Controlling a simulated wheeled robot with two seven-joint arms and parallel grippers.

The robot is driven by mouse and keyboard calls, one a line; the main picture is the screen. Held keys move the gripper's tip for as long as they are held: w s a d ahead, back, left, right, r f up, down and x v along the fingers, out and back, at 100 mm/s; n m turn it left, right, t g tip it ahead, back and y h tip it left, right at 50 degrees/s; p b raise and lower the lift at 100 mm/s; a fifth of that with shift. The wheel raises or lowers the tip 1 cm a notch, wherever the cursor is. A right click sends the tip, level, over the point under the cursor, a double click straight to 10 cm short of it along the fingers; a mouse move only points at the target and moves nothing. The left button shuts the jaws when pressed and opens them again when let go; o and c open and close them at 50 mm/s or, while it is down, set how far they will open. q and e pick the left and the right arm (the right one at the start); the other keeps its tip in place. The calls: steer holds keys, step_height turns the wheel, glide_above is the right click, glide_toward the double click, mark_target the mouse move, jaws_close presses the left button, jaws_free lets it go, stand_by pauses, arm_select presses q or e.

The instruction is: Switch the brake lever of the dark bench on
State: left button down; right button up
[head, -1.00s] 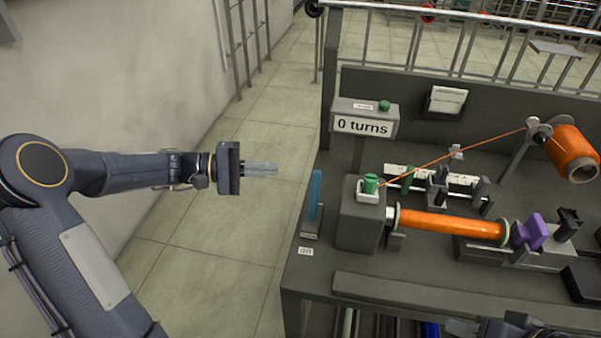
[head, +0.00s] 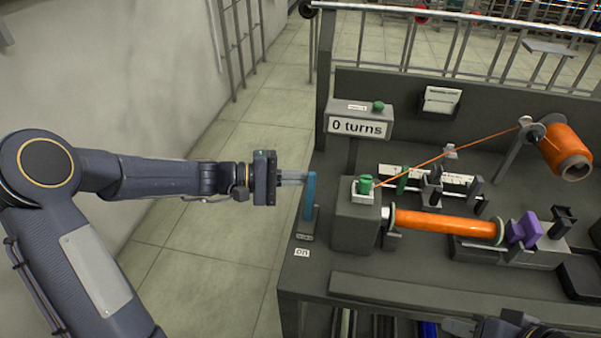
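The blue brake lever (head: 309,197) stands nearly upright at the left end of the dark bench (head: 400,297). A small label plate lies at its foot, and a white "on" label (head: 302,253) is on the bench in front of it. My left gripper (head: 304,179) comes in from the left with its fingers together. Its tips are right at the lever's upper left side; whether they touch cannot be told. Nothing shows between the fingers. A dark part of my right gripper (head: 512,328) shows at the bottom edge, its fingers not clear.
A grey block with a green button (head: 365,184) stands just right of the lever. Behind is a "0 turns" display (head: 357,127). An orange bobbin (head: 445,224) and an orange spool (head: 565,150) are joined by thread. Open floor lies left of the bench.

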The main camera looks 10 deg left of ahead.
stand_by(0.3)
arm_select(q)
steer(key=s+r+m+h+b, duration=0.1)
steer(key=s+m+b, duration=0.5)
steer(key=b, duration=1.4)
steer(key=shift+s+m+t+h, duration=0.2)
steer(key=shift+m+t+h, duration=0.2)
steer(key=shift+m+h, duration=0.55)
steer(key=shift+d, duration=0.1)
steer(key=r+v, duration=0.1)
steer(key=v, duration=0.7)
steer(key=shift+f+p, duration=0.4)
steer(key=shift+p, duration=0.05)
